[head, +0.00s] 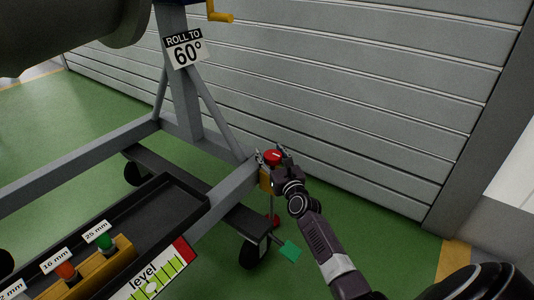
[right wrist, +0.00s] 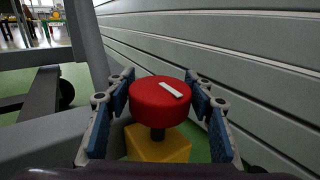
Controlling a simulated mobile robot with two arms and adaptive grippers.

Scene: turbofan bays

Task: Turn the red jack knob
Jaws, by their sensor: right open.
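The red jack knob (head: 272,157) sits on top of a yellow jack body (head: 266,180) at the corner of the grey stand frame. In the right wrist view the knob (right wrist: 159,101) is a round red disc with a white bar mark on top, above the yellow block (right wrist: 158,146). My right gripper (right wrist: 160,92) is open, with one blue-padded finger on each side of the knob. A small gap seems to show on each side; contact is not clear. In the head view the right gripper (head: 275,160) is at the knob. My left gripper is not in view.
The grey stand (head: 185,120) carries a "ROLL TO 60°" sign (head: 186,48). A caster wheel (head: 252,252) is below. A grey slatted wall (head: 380,100) stands close behind the knob.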

